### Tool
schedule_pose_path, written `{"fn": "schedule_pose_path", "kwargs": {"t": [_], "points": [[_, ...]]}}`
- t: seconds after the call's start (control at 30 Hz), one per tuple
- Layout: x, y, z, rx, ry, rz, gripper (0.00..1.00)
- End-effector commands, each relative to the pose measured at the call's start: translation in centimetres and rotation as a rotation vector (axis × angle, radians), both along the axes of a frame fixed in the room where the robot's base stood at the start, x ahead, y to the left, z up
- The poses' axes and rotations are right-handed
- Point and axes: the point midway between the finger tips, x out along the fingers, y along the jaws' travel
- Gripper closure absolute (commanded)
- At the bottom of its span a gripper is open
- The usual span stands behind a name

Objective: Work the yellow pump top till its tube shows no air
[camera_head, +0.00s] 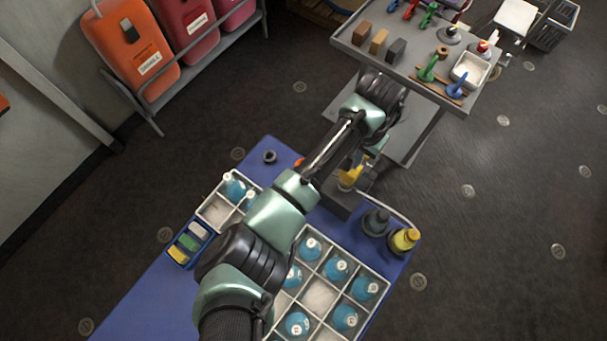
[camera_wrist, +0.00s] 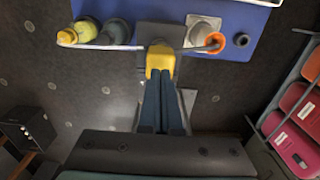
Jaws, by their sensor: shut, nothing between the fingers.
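The yellow pump top (camera_head: 350,177) sits on a dark block (camera_head: 341,198) on the blue table. In the wrist view the yellow pump top (camera_wrist: 160,58) is straight ahead of my gripper (camera_wrist: 161,78). My gripper's fingers are shut together and empty; their tips are at the pump top's near edge, and I cannot tell whether they touch it. A pale tube (camera_wrist: 120,47) runs from the pump's block towards the bottles, and a grey tube (camera_wrist: 195,48) runs the other way to an orange ring (camera_wrist: 216,40). Air inside the tubes is too small to tell.
A yellow bottle (camera_head: 403,241) and a dark bottle (camera_head: 376,222) stand at the table's right edge. A divided crate (camera_head: 372,265) holds several blue round items. A grey cart (camera_head: 345,40) with blocks and tools stands behind. Orange and red cases line the left wall.

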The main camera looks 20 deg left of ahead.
Motion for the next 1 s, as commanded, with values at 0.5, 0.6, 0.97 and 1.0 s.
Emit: {"fn": "schedule_pose_path", "kwargs": {"t": [0.5,0.6,0.97,1.0], "points": [[0.0,0.0,-1.2,-0.001,0.000,0.000,1.00],[0.0,0.0,-1.5,-0.001,0.000,0.001,1.00],[0.0,0.0,-2.6,0.000,0.001,0.000,1.00],[0.0,0.0,-2.8,0.000,0.001,0.000,1.00]]}}
